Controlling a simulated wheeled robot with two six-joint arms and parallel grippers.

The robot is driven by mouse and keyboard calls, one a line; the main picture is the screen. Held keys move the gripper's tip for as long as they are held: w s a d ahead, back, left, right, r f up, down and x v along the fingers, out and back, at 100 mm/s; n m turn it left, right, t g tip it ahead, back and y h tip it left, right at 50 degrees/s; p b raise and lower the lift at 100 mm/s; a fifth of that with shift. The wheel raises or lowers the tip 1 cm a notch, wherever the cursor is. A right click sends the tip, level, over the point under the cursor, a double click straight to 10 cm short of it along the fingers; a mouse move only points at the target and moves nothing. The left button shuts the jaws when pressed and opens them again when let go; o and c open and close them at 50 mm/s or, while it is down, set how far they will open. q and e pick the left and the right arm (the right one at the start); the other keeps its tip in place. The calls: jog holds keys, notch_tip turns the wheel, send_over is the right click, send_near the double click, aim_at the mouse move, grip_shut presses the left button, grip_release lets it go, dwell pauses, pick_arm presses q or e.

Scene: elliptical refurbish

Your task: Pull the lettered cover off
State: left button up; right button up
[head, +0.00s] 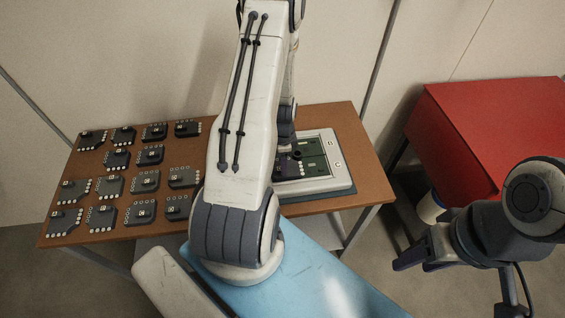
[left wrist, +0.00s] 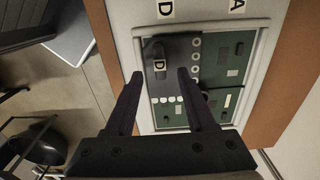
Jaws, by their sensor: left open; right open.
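A dark grey cover with a raised block lettered D (left wrist: 159,62) lies in a white-framed panel (left wrist: 246,68), over part of a green circuit board (left wrist: 233,72). In the left wrist view my left gripper (left wrist: 160,77) is open, its two dark fingers on either side of the cover's lower part, with nothing clearly held. Whether the fingertips touch the cover cannot be told. In the head view the panel (head: 340,172) sits at the table's right end, and my left arm hides part of it. My right gripper (head: 414,265) is open and empty, off the table at right.
The brown table (head: 200,145) carries several dark lettered covers in rows on its left side. The white frame bears letter labels D (left wrist: 165,9) and A (left wrist: 237,6). A red cabinet (head: 490,125) stands at right, with a white cylindrical container (head: 430,208) beside it.

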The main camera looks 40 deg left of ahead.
pick_arm(q)
jog(key=shift+f, duration=1.1)
grip_shut()
dwell(1.2)
